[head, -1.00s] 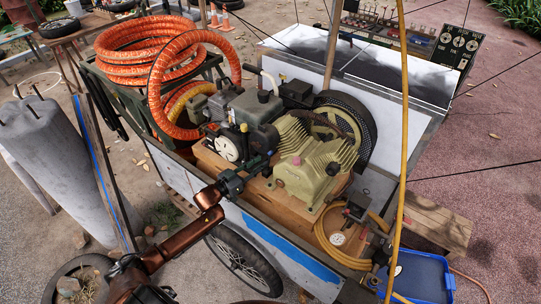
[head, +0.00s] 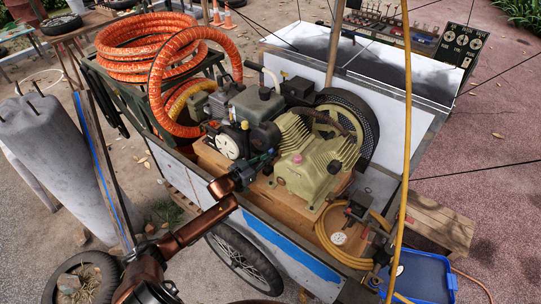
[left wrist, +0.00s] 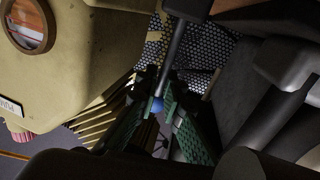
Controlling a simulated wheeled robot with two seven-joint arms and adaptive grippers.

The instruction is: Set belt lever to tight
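My left gripper (head: 266,158) reaches over the cart between the dark engine (head: 250,112) and the beige compressor (head: 312,170). In the left wrist view its two green-padded fingers (left wrist: 162,112) are apart, with a small blue knob (left wrist: 157,105) between them. A dark rod (left wrist: 178,50), which looks like the belt lever, runs from the top of that view down to the knob. I cannot tell whether the fingers touch the knob. In the head view the lever is too hidden or small to make out. My right gripper is not in view.
The perforated belt guard (head: 362,125) stands behind the compressor. Orange hose coils (head: 150,62) lie at the cart's back left. A yellow hose (head: 325,235) and a blue tray (head: 425,280) are at the right. The beige compressor body (left wrist: 75,65) is close beside the fingers.

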